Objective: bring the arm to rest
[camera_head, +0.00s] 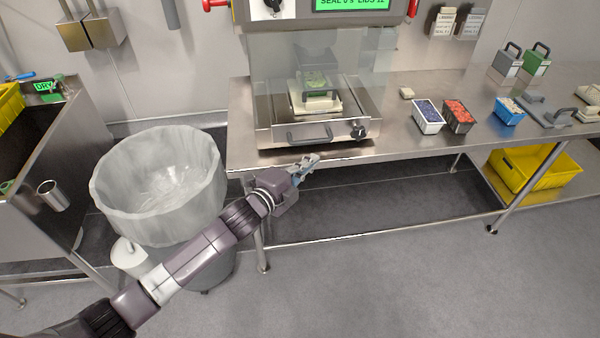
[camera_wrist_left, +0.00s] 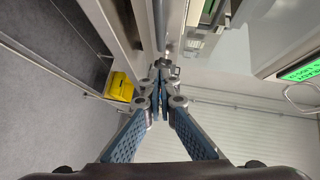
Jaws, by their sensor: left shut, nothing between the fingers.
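My left arm (camera_head: 195,252) reaches in from the lower left of the head view. Its gripper (camera_head: 306,164) is at the front edge of the steel table, just below the sealing machine's front handle (camera_head: 310,133). In the left wrist view the gripper's fingertips (camera_wrist_left: 163,88) meet in the middle, shut with nothing between them. I cannot tell from these views whether the gripper touches the table edge. My right gripper is not in view.
A lined bin (camera_head: 150,225) stands left of my gripper. Filled trays, a blue-filled one (camera_head: 428,128) and a red-filled one (camera_head: 458,127), stand on the steel table (camera_head: 390,140). A yellow crate (camera_head: 555,178) sits on the lower shelf. The floor in front is clear.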

